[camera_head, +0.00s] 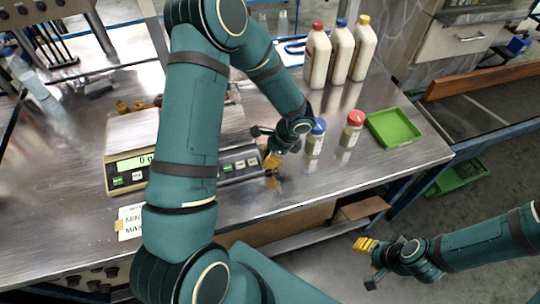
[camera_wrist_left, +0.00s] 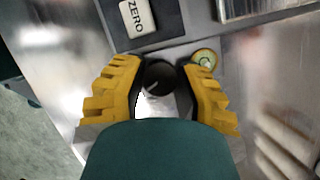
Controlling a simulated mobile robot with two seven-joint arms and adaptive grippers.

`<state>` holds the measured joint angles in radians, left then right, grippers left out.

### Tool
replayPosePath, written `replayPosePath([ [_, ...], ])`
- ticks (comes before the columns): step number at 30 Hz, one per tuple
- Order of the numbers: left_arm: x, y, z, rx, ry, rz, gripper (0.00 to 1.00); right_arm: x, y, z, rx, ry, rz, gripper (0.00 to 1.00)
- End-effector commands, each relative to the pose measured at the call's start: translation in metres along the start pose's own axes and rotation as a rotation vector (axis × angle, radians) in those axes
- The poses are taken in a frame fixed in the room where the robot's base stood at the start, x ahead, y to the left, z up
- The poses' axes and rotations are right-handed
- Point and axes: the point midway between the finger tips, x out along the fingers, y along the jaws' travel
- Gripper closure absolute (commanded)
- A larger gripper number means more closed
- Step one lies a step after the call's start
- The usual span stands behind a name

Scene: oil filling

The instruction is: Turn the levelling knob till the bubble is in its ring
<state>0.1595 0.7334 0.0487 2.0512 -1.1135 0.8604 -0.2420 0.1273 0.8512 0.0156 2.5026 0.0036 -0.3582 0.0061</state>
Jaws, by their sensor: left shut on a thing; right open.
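The levelling knob (camera_wrist_left: 158,76) is a round black knob with a pale mark on its top, in the left wrist view. My left gripper (camera_wrist_left: 158,82) has its yellow fingers shut on the knob, one on each side. My right gripper (camera_head: 364,245) is open and empty, off the table's front edge.
A ZERO button (camera_wrist_left: 137,17) lies beyond the knob. Blue-capped (camera_head: 315,138) and red-capped jars (camera_head: 352,129), a green tray (camera_head: 393,127) and white bottles (camera_head: 340,52) stand to the right. The table front (camera_head: 330,178) is clear.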

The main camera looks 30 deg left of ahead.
Motion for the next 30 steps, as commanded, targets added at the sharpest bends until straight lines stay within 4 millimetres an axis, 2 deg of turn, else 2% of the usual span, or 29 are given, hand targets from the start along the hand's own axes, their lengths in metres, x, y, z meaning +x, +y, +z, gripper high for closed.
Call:
replayPosePath([
  [1,0.002,0.001,0.001,0.0,-0.002,0.004,0.56,0.0,0.0,0.0,0.0,0.0,0.0,0.53],
  [3,0.002,0.001,0.001,-0.001,-0.002,0.004,0.36,0.0,0.0,0.0,0.0,0.0,0.0,0.53],
  [12,0.0,0.0,0.0,-0.002,-0.001,0.002,0.36,0.0,0.0,0.0,0.0,0.001,0.0,0.53],
  [16,-0.009,-0.001,0.0,-0.001,0.001,-0.002,0.36,0.0,0.0,-0.001,0.0,0.001,0.0,0.53],
  [30,-0.096,0.0,0.0,-0.004,0.001,-0.001,0.36,0.0,0.0,0.0,0.0,0.001,0.0,0.53],
])
